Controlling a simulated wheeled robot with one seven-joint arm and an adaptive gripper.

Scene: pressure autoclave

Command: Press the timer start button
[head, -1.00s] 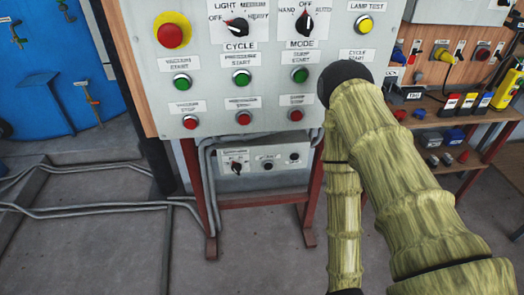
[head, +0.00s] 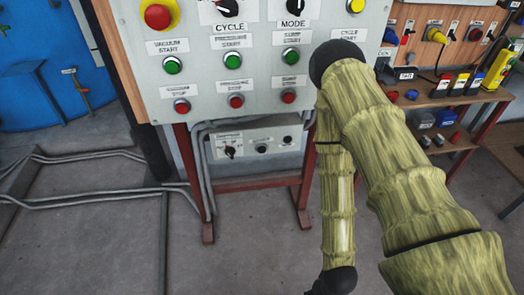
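A grey control panel (head: 203,85) fills the upper middle of the head view. No button on it is readable as timer start; the labels are small and blurred. Green buttons sit in a row: vacuum start (head: 172,66), a middle one that seems to read pressure start (head: 233,61), and a right one (head: 291,56) with an unclear label. Red buttons (head: 236,101) sit below them. My patterned arm stands in front of the panel's right side and hides part of it. My gripper is out of view.
A small box with knobs (head: 257,143) hangs beneath the panel between red legs. A red mushroom button (head: 158,15) is at the panel's top left. A wooden bench (head: 440,101) with coloured items stands at right. Pipes (head: 95,200) run along the floor at left.

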